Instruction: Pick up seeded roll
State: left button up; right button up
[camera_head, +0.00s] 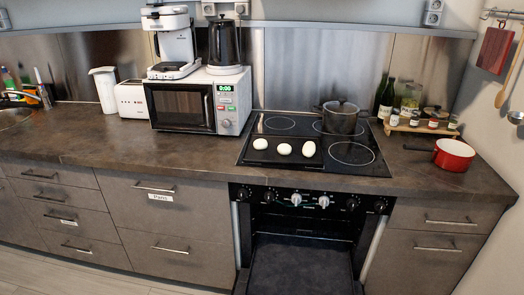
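Three small pale, rounded pieces lie in a row on a dark tray (270,158) on the front left of the black cooktop. They are a left piece (260,144), a middle piece (284,149) and a right piece (308,149). They look like rolls, but they are too small and bright for me to see seeds or tell which is the seeded roll. Neither of my grippers is in view, and nothing touches the pieces.
A dark pot (340,118) stands behind them on the cooktop (361,168). A red pan (454,155) is on the right counter. A microwave (182,105) stands to the left. The oven door (300,268) hangs open below. The left counter front is clear.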

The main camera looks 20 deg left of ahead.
aim_at(260, 144)
jog(key=k+j+z, duration=0.15)
jog(key=j, duration=0.3)
jog(key=k+j+z, duration=0.2)
jog(key=j, duration=0.2)
jog(key=j+z, duration=0.35)
jog(key=j, duration=0.6)
jog(key=k+j+z, duration=0.1)
jog(key=j+z, duration=0.3)
jog(key=j, duration=0.6)
